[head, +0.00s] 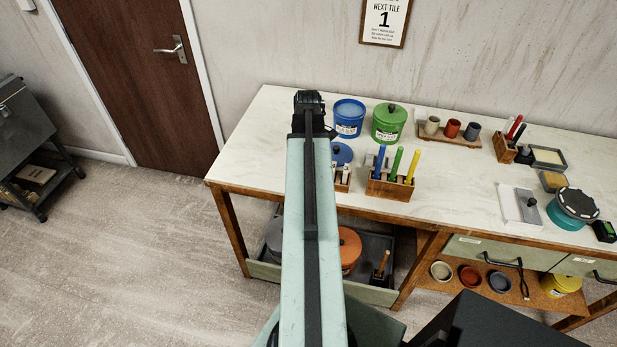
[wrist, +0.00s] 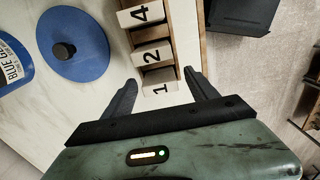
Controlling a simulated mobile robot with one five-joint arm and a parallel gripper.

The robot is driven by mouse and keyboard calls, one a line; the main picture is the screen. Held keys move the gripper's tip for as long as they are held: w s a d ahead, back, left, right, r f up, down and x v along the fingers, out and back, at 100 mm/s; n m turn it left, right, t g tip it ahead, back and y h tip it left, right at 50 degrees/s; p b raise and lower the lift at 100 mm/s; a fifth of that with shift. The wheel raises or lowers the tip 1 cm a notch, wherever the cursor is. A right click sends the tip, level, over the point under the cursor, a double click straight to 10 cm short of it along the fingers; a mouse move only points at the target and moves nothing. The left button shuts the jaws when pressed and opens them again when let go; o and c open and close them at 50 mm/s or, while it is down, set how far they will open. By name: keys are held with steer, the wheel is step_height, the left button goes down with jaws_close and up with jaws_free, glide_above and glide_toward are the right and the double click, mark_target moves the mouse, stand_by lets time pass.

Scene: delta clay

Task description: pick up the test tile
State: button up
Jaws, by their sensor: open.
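In the wrist view, white test tiles marked 4 (wrist: 141,13), 2 (wrist: 152,54) and 1 (wrist: 160,89) stand in a row in a wooden rack (wrist: 188,40). My gripper (wrist: 161,77) is open. Its two dark fingers lie on either side of the tile marked 1, which is nearest to it. I cannot tell whether either finger touches the tile or how far above it they are. In the head view, the rack (head: 342,187) is partly hidden behind my arm, and my fingertips are hidden. A wall sign (head: 385,20) reads "NEXT TILE 1".
A blue lid (wrist: 72,44) lies left of the rack, beside a blue tub (head: 349,116). A green tub (head: 389,122) stands farther right. A wooden holder (head: 391,186) with blue, green and yellow sticks stands just right of the rack. The bench top (head: 255,150) is clear at left.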

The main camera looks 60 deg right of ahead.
jaws_close()
step_height(320, 180, up, 10)
steer(key=p, duration=1)
steer(key=shift+r+p, duration=0.15)
steer(key=shift+p, duration=0.15)
steer(key=shift+f+b, duration=0.35)
steer(key=shift+f, duration=0.05)
